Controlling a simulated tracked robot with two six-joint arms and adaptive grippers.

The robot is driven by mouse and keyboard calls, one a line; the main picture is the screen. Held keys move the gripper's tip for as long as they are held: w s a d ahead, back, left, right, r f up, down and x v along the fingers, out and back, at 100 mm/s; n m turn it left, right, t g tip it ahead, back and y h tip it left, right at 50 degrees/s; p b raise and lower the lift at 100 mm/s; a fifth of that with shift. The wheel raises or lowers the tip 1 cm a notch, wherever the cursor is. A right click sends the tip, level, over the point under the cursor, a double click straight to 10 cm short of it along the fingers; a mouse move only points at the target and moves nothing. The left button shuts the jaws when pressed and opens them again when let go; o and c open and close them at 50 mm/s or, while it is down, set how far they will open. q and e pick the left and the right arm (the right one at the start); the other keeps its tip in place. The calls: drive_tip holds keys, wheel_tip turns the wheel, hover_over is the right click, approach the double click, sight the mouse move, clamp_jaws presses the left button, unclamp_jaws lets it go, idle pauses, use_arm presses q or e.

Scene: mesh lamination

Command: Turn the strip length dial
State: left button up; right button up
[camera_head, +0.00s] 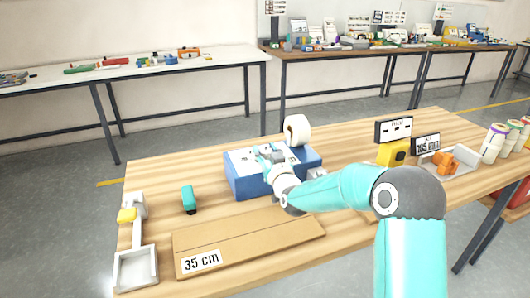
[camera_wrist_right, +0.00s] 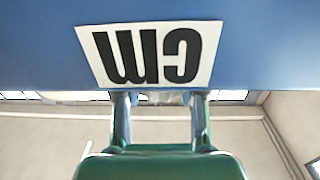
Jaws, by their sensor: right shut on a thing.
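A blue tape dispenser (camera_head: 238,182) with a white roll (camera_head: 297,130) at its back right stands mid-table in the head view. Its pale top carries printed labels, partly hidden by my right arm. My right gripper (camera_head: 268,157) is at the top of the dispenser. In the right wrist view, my right gripper (camera_wrist_right: 160,98) has both fingers against the blue body (camera_wrist_right: 260,45), just beside an upside-down "cm" label (camera_wrist_right: 149,54). It is shut on the dial, which is mostly hidden between the fingers. The dial's reading cannot be made out. My left gripper is not in view.
A cardboard piece marked "35 cm" (camera_head: 250,240) lies in front. A teal tool (camera_head: 188,199) and a white holder with a yellow part (camera_head: 127,215) are at left. A yellow device (camera_head: 392,153), a tray with orange parts (camera_head: 465,155) and several rolls (camera_head: 494,143) stand at right.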

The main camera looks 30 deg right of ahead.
drive_tip(key=shift+a, duration=0.1)
drive_tip(key=shift+f+m+g+h+b, duration=0.1)
drive_tip(key=shift+m+g+h+b, duration=0.3)
drive_tip(key=shift+m+h+b, duration=0.4)
drive_tip(key=shift+w+a+m+g+h+p, duration=0.1)
drive_tip(key=shift+m+g+h+p, duration=0.35)
drive_tip(key=shift+h, duration=0.75)
drive_tip(key=m+g+h+p, duration=0.1)
drive_tip(key=m+g+h, duration=0.2)
drive_tip(key=shift+h, duration=0.4)
drive_tip(key=shift+m+g+h+p, duration=0.75)
drive_tip(key=shift+m+g+h, duration=0.25)
drive_tip(key=shift+m+g, duration=0.15)
drive_tip(key=o, duration=1.2)
drive_tip(key=shift+d, duration=0.2)
drive_tip(key=shift+c, duration=0.2)
drive_tip(key=shift+a, duration=0.15)
